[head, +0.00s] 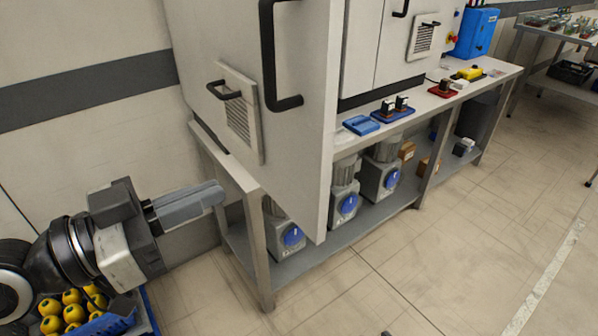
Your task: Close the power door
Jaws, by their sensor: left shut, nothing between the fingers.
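A tall white cabinet door (308,130) with a long black handle (269,60) stands swung out from the white cabinet (362,45). Its lower corner hangs out over the front of the bench. My right gripper is not in view.
A grey bench (259,235) holds several grey motors with blue caps (293,237) on its lower shelf. A blue crate (148,314) of yellow parts (72,313) sits at lower left. A blue box (474,33) stands at the bench's far end. The floor (450,250) is clear at right.

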